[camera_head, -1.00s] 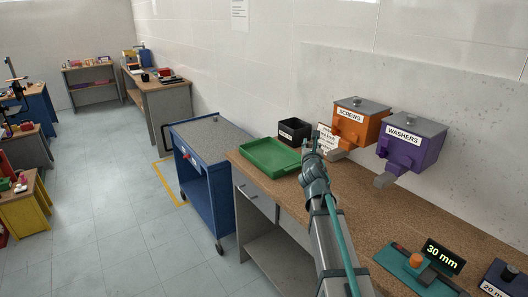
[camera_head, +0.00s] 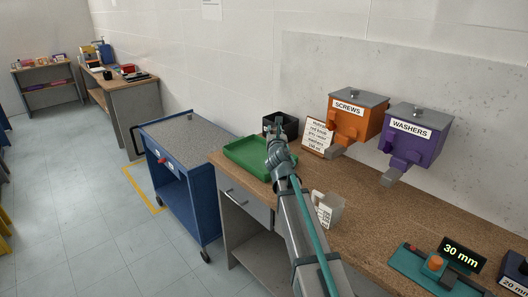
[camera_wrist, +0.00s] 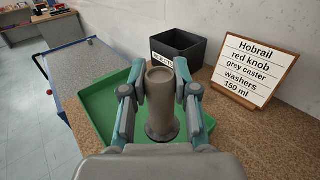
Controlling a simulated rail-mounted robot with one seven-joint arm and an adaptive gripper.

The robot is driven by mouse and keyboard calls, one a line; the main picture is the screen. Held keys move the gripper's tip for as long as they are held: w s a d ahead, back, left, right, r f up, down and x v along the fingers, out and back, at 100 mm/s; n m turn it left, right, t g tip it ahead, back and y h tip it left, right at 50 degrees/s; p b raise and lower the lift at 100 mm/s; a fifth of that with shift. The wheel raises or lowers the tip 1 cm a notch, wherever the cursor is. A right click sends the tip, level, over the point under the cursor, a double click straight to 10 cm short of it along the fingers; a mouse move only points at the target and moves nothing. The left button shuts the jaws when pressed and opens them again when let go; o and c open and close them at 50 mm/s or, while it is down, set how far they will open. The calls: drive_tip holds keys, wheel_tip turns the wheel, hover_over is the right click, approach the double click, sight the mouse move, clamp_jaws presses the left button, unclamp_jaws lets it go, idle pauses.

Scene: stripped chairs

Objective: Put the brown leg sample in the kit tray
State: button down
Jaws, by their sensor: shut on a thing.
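My gripper (camera_wrist: 159,88) is shut on a grey-brown leg sample (camera_wrist: 161,112), an upright cylinder with a round top and a wider foot. The green kit tray (camera_wrist: 96,110) lies below and around it in the wrist view. I cannot tell whether the foot touches the tray floor. In the head view, my gripper (camera_head: 274,128) is at the back right of the green tray (camera_head: 238,162) on the bench, and the sample is hard to make out there.
A black bin (camera_wrist: 197,47) stands just behind the tray, beside a text sign (camera_wrist: 252,68). An orange screws dispenser (camera_head: 350,122) and a purple washers dispenser (camera_head: 411,135) hang at right. A measuring cup (camera_head: 327,210) stands beside my arm. A blue cart (camera_head: 190,135) is left of the bench.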

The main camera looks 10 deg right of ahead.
drive_tip(key=shift+w+a+f+b, duration=0.45)
drive_tip(key=shift+w+f+b, duration=0.7)
drive_tip(key=shift+f, duration=0.6)
drive_tip(key=shift+w+a+f+b, duration=0.45)
drive_tip(key=shift+w+f+b, duration=0.45)
drive_tip(key=shift+w+f, duration=0.7)
drive_tip(key=shift+w+a+f+b, duration=0.45)
drive_tip(key=shift+w+f+b, duration=0.65)
drive_tip(key=shift+f, duration=0.75)
drive_tip(key=shift+f, duration=0.15)
drive_tip(key=c, duration=0.9)
unclamp_jaws()
